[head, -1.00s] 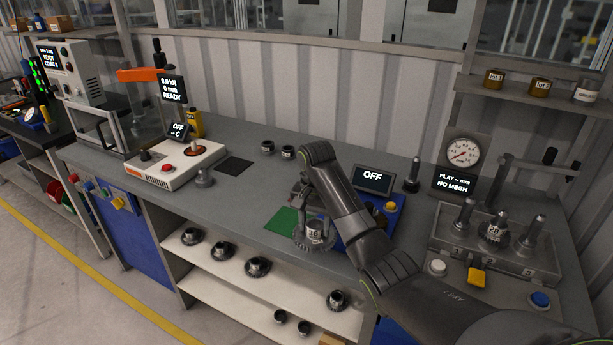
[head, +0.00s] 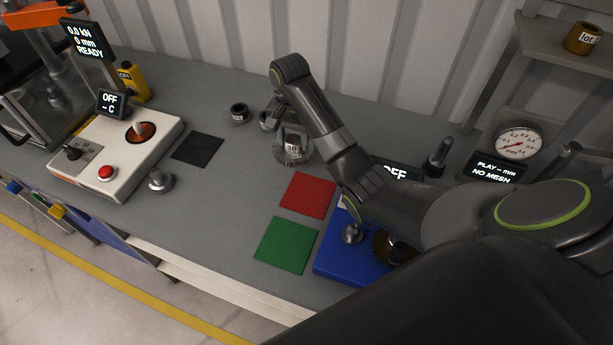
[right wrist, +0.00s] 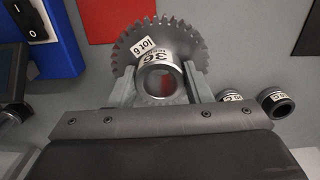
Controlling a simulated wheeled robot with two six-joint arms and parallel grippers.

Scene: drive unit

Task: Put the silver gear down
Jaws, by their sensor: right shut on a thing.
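The silver gear (head: 292,153) has a toothed rim, a raised hub and a label reading 36. My right gripper (head: 291,128) is shut on its hub. In the right wrist view the two fingers of the gripper (right wrist: 160,88) clasp the hub of the silver gear (right wrist: 140,42) from both sides. The gear is at or just over the grey bench (head: 235,190), behind the red square (head: 308,195). I cannot tell whether it touches the bench. My left gripper is not in view.
Two small dark collars stand close to the gear, one (head: 239,113) clear of the gripper. A green square (head: 286,245) and a blue unit (head: 335,262) lie in front. A black square (head: 198,149) and a white control box (head: 95,165) are left. Bare bench lies between.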

